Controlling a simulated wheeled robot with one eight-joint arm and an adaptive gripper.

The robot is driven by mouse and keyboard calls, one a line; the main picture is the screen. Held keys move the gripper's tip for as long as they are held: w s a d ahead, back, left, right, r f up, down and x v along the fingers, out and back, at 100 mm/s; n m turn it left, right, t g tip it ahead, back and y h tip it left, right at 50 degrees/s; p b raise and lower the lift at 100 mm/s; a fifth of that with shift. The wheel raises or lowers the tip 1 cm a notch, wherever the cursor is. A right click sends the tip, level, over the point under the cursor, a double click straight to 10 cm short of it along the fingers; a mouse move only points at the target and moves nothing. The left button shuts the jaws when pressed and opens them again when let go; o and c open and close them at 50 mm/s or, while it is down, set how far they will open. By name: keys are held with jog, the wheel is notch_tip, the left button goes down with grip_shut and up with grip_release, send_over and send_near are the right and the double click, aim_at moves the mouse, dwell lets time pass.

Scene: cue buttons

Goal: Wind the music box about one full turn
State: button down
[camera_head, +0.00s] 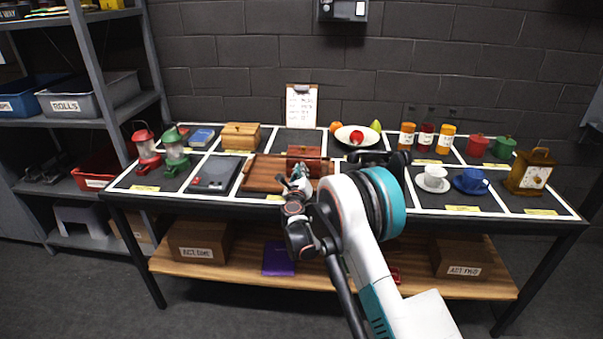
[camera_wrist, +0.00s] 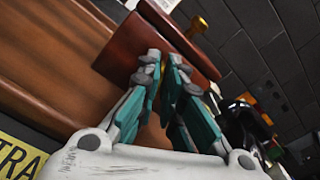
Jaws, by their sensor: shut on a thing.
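The music box (camera_head: 304,152) is a small reddish-brown wooden box with a lid, at the back right of a wooden tray on the table. It fills the upper middle of the wrist view (camera_wrist: 130,48), tilted in the picture. A brass knob (camera_wrist: 197,27) shows beyond its lid. My gripper (camera_head: 299,174) is at the box's front side. In the wrist view its fingertips (camera_wrist: 166,62) are closed together against that side, with a small brass-coloured bit, the winding key (camera_wrist: 163,66), between them. The fingers hide most of the key, so its angle cannot be told.
The wooden tray (camera_head: 262,174) lies under and left of the box. My arm covers the table's middle front.

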jog(key=m, duration=0.5)
jog(key=shift+d+m, duration=0.1)
jog(key=shift+m, duration=0.3)
jog(key=m, duration=0.6)
jog(key=shift+d, duration=0.1)
jog(key=m, duration=0.5)
jog(key=shift+d+f+m, duration=0.1)
jog(key=shift+m, duration=0.3)
jog(key=m, duration=0.5)
jog(key=shift+f+m, duration=0.15)
jog(key=shift+m, duration=0.25)
jog(key=c, duration=1.8)
grip_release()
jog(key=shift+c, duration=0.2)
